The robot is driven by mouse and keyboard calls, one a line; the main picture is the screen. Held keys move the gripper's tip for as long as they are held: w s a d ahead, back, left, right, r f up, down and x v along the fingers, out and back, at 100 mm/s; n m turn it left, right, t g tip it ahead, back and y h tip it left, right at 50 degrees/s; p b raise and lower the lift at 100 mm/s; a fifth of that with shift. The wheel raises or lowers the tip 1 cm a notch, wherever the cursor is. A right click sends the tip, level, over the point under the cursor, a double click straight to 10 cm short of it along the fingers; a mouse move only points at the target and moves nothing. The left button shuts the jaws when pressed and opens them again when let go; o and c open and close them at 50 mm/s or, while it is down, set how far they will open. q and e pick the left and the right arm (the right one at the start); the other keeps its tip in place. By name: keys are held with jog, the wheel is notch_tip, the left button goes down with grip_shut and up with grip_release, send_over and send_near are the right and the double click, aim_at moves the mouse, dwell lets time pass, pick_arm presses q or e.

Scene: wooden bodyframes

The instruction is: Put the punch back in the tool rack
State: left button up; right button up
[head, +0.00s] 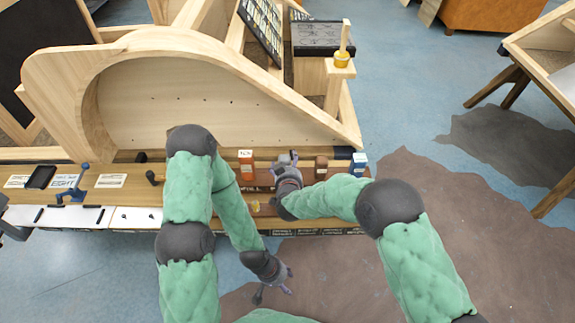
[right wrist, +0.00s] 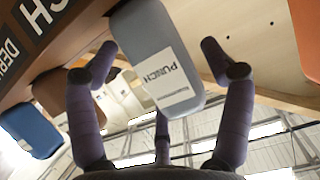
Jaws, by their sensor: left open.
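The punch (right wrist: 160,50) is a grey block with a white PUNCH label in the right wrist view. It stands at the labelled edge of the wooden tool rack (right wrist: 75,30), in the row between the orange and brown tools. My right gripper (head: 289,160) is at the rack in the head view. In the right wrist view its fingers (right wrist: 163,62) are spread on both sides of the punch, with a gap on the right side. How deep the punch sits in the rack is hidden. My left gripper (head: 277,287) is open and empty, low in front of the rack.
An orange tool (head: 246,163), a brown tool (head: 321,168) and a blue tool (head: 358,163) stand along the rack. A large curved wooden frame (head: 180,105) rises behind. A blue clamp-like tool (head: 74,190) is at the left.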

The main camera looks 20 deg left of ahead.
jog(key=shift+r, duration=0.1)
jog(key=shift+r, duration=0.2)
jog(key=shift+s+r+p, duration=0.2)
jog(key=shift+r+p, duration=0.1)
jog(key=shift+p, duration=0.1)
jog(key=p+v, duration=0.3)
jog(key=v, duration=0.8)
jog(key=shift+s, duration=0.3)
jog(key=shift+d+f, duration=0.1)
jog(key=shift+d, duration=0.05)
